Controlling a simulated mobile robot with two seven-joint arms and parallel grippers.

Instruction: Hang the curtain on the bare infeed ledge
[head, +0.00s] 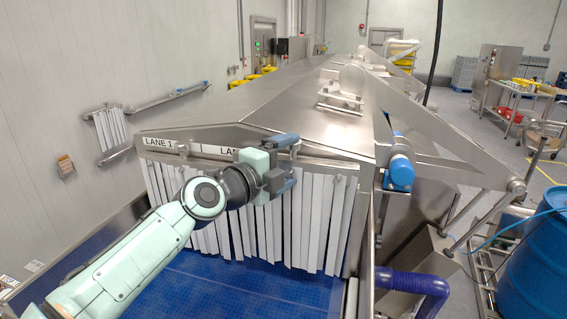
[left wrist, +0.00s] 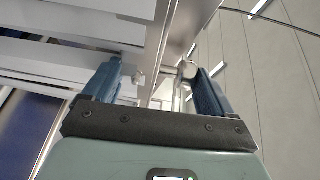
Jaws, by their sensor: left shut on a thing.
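White strip curtains hang across the tunnel mouth under the "LANE 1" sign (head: 160,143) and a second, partly hidden lane sign. The right-hand curtain (head: 322,222) hangs below my left gripper (head: 291,162), its strips straight down towards the belt. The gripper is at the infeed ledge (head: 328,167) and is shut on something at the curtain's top. In the left wrist view, blue fingers (left wrist: 155,82) stand either side of a metal rail and a small round knob (left wrist: 187,70). The exact grip, and whether the curtain rests on the ledge, is hidden. My right gripper is out of view.
A blue belt (head: 240,292) runs under the strips. Another strip curtain (head: 112,130) hangs on a wall rail at left. A blue motor (head: 400,173) sits right of the infeed, above a dark blue hose (head: 415,283). A blue drum (head: 535,262) stands at far right.

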